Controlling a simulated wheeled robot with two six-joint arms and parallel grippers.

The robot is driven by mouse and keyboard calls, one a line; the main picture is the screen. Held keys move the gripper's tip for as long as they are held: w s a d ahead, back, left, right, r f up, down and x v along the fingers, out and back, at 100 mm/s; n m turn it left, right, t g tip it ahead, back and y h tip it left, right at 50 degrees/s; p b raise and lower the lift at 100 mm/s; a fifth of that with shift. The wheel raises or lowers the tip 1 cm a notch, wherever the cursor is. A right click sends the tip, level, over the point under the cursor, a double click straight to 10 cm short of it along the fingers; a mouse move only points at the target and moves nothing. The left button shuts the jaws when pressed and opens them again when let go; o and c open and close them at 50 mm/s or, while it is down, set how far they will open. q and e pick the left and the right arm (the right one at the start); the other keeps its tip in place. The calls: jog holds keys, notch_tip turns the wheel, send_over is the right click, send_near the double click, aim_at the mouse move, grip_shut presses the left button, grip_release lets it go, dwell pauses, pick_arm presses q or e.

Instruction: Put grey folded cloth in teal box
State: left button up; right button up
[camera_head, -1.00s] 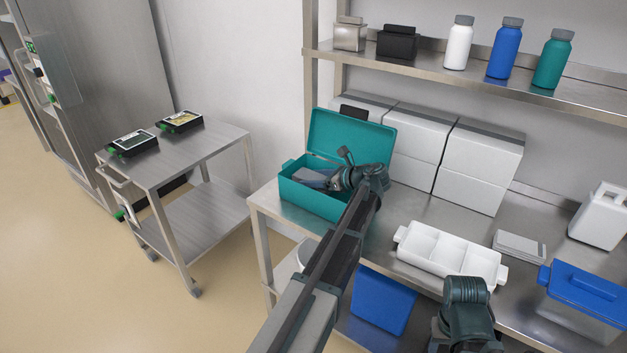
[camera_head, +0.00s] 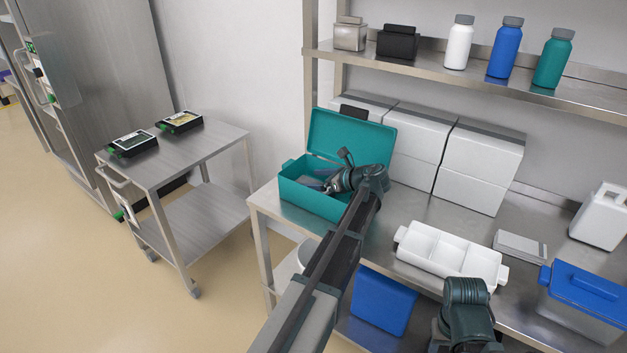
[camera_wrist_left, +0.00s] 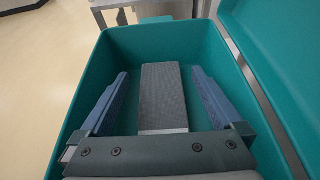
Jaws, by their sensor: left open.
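The teal box (camera_head: 312,202) stands with its lid open at the left end of the steel bench. My left gripper (camera_head: 327,186) reaches into it from the right. The grey folded cloth (camera_wrist_left: 163,95) lies inside the box, between the two spread blue fingers, with a gap on each side. In the head view the cloth (camera_head: 308,182) shows only in part behind the box's front wall. In the left wrist view, the left gripper (camera_wrist_left: 160,75) is open and the teal box walls (camera_wrist_left: 83,95) surround it. My right arm shows at the bottom; its fingers are not visible.
A white divided tray (camera_head: 447,252) and a flat light-grey stack (camera_head: 520,245) are on the bench. A blue-lidded bin (camera_head: 585,290) stands at the right. White boxes (camera_head: 470,165) line the back, under a shelf with bottles. A steel cart (camera_head: 190,155) stands left.

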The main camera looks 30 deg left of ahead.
pick_arm(q)
jog(key=p+v, duration=0.4)
jog(key=v, duration=0.8)
jog(key=shift+r, duration=0.35)
